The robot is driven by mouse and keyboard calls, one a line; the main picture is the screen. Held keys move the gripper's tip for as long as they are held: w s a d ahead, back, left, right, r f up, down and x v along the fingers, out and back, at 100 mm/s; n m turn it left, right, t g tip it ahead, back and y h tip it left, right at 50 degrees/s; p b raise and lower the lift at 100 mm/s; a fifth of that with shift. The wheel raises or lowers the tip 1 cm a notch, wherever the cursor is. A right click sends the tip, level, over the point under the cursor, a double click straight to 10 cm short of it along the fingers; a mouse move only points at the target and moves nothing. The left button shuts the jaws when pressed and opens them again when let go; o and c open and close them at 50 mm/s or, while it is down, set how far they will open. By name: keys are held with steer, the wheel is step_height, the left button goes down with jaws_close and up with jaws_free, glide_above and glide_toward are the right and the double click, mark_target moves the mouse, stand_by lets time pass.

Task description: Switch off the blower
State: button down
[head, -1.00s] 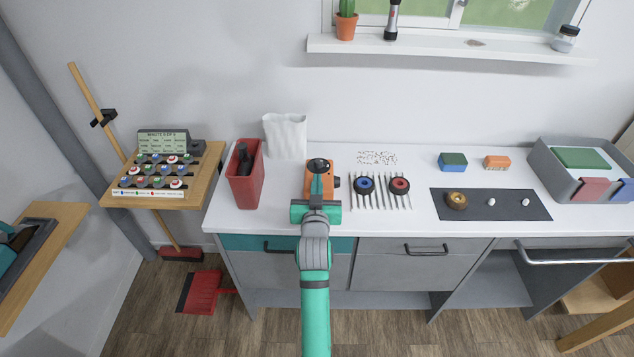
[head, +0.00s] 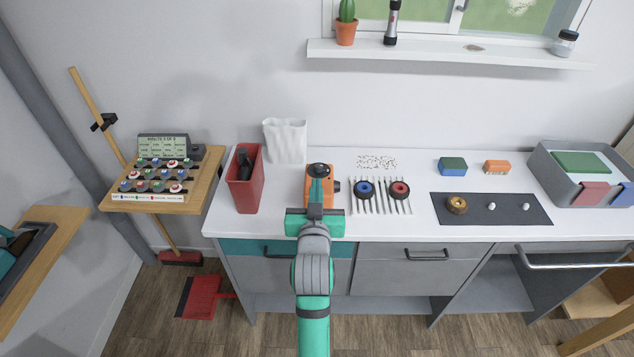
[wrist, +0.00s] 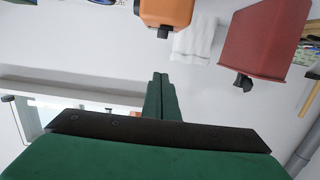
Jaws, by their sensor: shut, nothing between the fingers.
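The orange-bodied device (head: 328,186), which I take to be the blower, stands on the white counter right of the red bin. It has dark parts on top and a black knob-like part on its right side. In the wrist view, its orange body (wrist: 166,11) is at the top edge, with a black part sticking out. My gripper (head: 318,172) is shut and empty; its green fingers overlap the device in the head view and hide its middle. In the wrist view, the fingertips (wrist: 160,76) appear apart from the orange body. I cannot make out a switch's setting.
The red bin (head: 246,186) and a white bag (head: 285,140) stand left of and behind the device. A rack with blue and red wheels (head: 364,189) is close on its right. A dark mat (head: 490,210) lies farther right. The counter's front edge is below my gripper.

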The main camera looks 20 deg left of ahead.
steer(key=shift+s+d+r, duration=0.15)
steer(key=shift+s+r, duration=0.05)
steer(key=shift+s, duration=0.2)
steer(key=shift+s+d+r, duration=0.1)
steer(key=shift+s+r, duration=0.05)
steer(key=shift+s, duration=0.25)
steer(key=s+d+f+m+h, duration=0.1)
steer(key=s+d+f, duration=0.4)
steer(key=s+f, duration=0.4)
steer(key=s+d+f+m+h, duration=0.1)
steer(key=s+d+f, duration=0.4)
steer(key=s+f, duration=0.35)
steer(key=s+d+h, duration=0.1)
steer(key=s+d, duration=0.3)
steer(key=s, duration=0.8)
steer(key=s+d+m+h, duration=0.1)
steer(key=s+d, duration=0.2)
steer(key=s, duration=0.9)
steer(key=shift+s+d+g+h, duration=0.3)
steer(key=shift+s+d, duration=0.05)
steer(key=shift+d, duration=0.05)
steer(key=c, duration=2.4)
jaws_free()
steer(key=shift+c, duration=0.2)
